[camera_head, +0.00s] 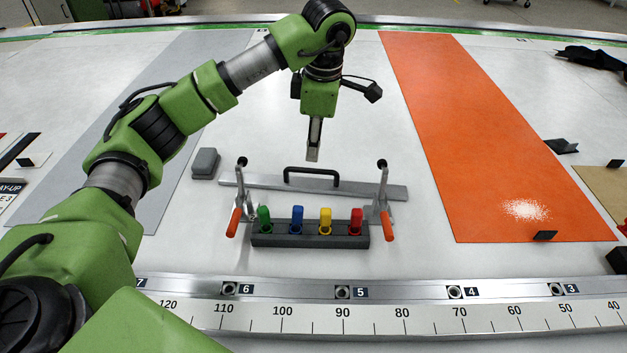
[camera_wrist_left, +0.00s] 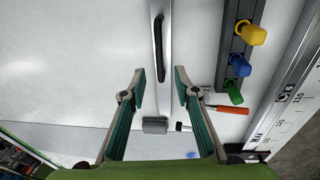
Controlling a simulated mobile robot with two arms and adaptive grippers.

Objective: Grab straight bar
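The straight bar (camera_head: 352,188) is a long flat grey metal strip with a black handle (camera_head: 311,172) standing up from its middle. It lies on the pale table behind a dark block, with a toggle clamp near each end. In the left wrist view the bar (camera_wrist_left: 167,60) runs up the picture, with its black handle (camera_wrist_left: 158,50) along it. My left gripper (camera_head: 313,156) points down above and just behind the handle, not touching it. My right gripper is not seen.
Clamps with orange handles (camera_head: 234,222) (camera_head: 387,226) stand beside a dark block (camera_head: 310,241) holding green, blue, yellow and red pieces. A grey block (camera_head: 205,163) sits left of the bar. An orange sheet (camera_head: 480,140) lies right; a ruler rail (camera_head: 342,318) edges the front.

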